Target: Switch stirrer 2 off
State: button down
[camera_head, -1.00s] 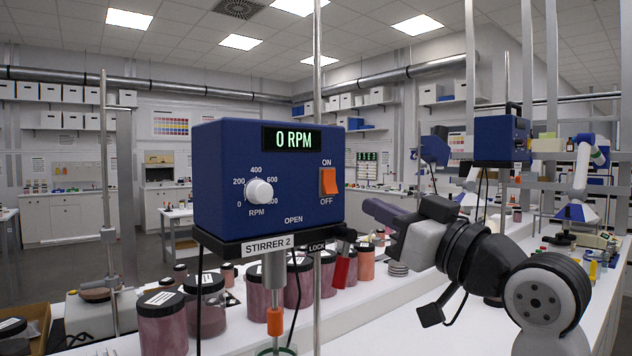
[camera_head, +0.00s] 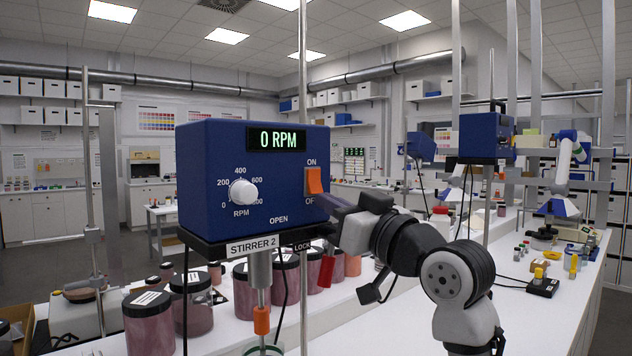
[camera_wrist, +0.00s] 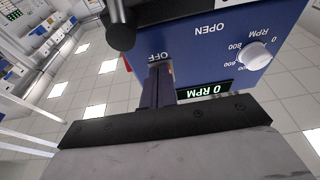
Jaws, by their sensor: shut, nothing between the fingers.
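Stirrer 2 (camera_head: 225,185) is a blue box with a "STIRRER 2" label (camera_head: 252,247) below it. Its display (camera_head: 277,139) reads 0 RPM. The orange rocker switch (camera_head: 314,180) sits at the right of its front, between the ON and OFF marks. The white RPM knob (camera_head: 243,192) is at the left; it also shows in the wrist view (camera_wrist: 257,55). My gripper (camera_head: 328,204) is shut and empty, its fingertips at the OFF mark, just below the switch. In the wrist view, my gripper (camera_wrist: 158,72) covers most of the switch; I cannot tell whether it touches.
A red-handled lock lever (camera_head: 326,270) hangs below the box's right corner. A vertical metal rod (camera_head: 303,60) stands behind the box. Several dark-lidded pigment jars (camera_head: 192,303) stand below on the white bench (camera_head: 400,325). Another blue stirrer (camera_head: 485,137) is farther back right.

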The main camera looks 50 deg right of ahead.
jog(key=shift+w, duration=0.3)
jog(key=shift+w+d, duration=0.1)
jog(key=shift+w, duration=0.1)
jog(key=b+v, duration=0.5)
jog(key=v, duration=1.2)
jog(key=shift+s+r, duration=0.25)
jog(key=shift+s, duration=0.1)
